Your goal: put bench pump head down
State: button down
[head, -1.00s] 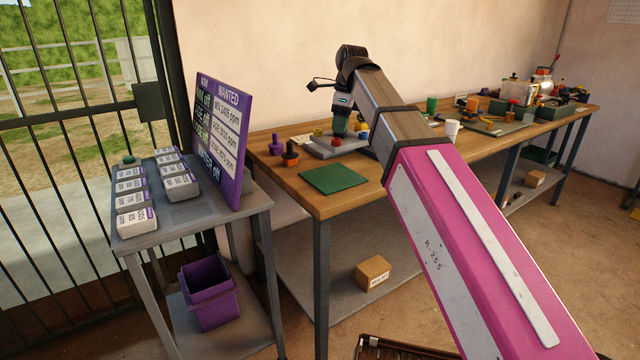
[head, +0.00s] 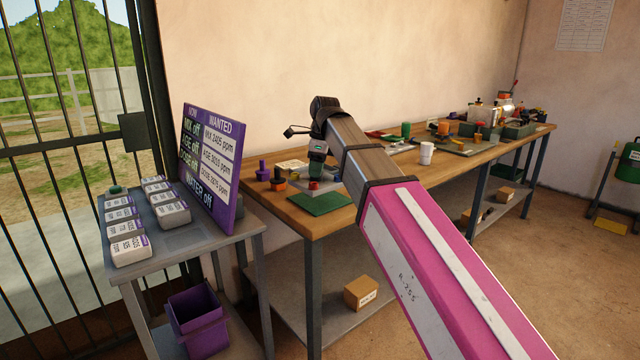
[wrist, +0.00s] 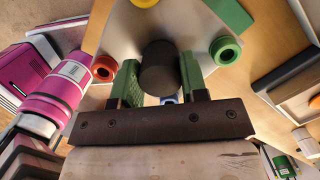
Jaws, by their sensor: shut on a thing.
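My gripper (wrist: 160,85) is shut on a dark cylindrical pump head (wrist: 158,68), with a green finger on either side of it in the wrist view. In the head view my gripper (head: 316,172) points down over a pale grey plate (head: 328,186) on the wooden bench. The plate (wrist: 120,35) carries an orange-red ring (wrist: 104,68), a green ring (wrist: 225,50), a yellow part (wrist: 145,3) and a blue part, partly hidden. Whether the pump head touches the plate, I cannot tell.
A green mat (head: 320,204) lies at the bench's (head: 285,215) near edge. A purple part (head: 263,170) and a dark-topped orange part (head: 278,182) stand left of the plate, a white cup (head: 426,153) to the right. A purple sign (head: 210,165) stands on the side table.

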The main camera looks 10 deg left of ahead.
jog(key=w, duration=0.1)
jog(key=w+f, duration=0.2)
jog(key=shift+d, duration=0.25)
jog(key=shift+f, duration=1.95)
jog(key=shift+f, duration=0.1)
jog(key=c, duration=0.7)
grip_release()
jog(key=shift+o, duration=0.2)
notch_tip(320, 180, up, 12)
jog(key=d, duration=0.2)
jog(key=shift+w, duration=0.1)
